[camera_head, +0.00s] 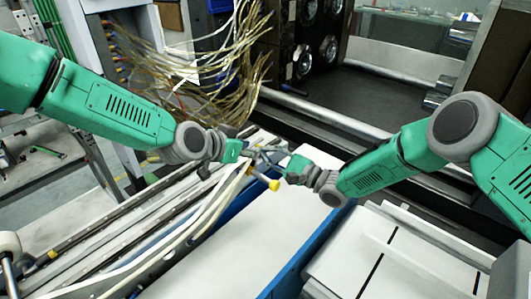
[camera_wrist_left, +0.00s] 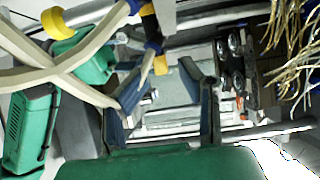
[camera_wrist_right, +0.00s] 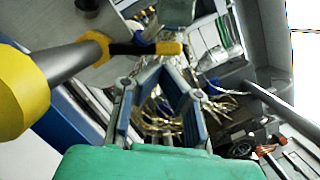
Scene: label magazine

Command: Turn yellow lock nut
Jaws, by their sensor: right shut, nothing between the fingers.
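A yellow knob (camera_head: 273,184) sits on a rod of the label machine, just left of my right gripper (camera_head: 291,172). In the right wrist view the knob (camera_wrist_right: 22,92) is large at left, on a grey shaft with a yellow ring (camera_wrist_right: 97,44); a yellow-ended part (camera_wrist_right: 158,48) lies beyond. I cannot tell which yellow part is the lock nut. My right gripper (camera_wrist_right: 165,72) is shut and empty, beside the shaft. My left gripper (camera_wrist_left: 168,72) has its fingers apart near the rod. A small yellow piece (camera_wrist_left: 160,65) shows between its tips; contact is unclear.
Pale rails and strips (camera_head: 205,215) run below the left arm. A white surface with a blue edge (camera_head: 300,262) lies in front. A cabinet with yellowish cables (camera_head: 215,60) stands behind. A white panel (camera_head: 395,250) is at lower right.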

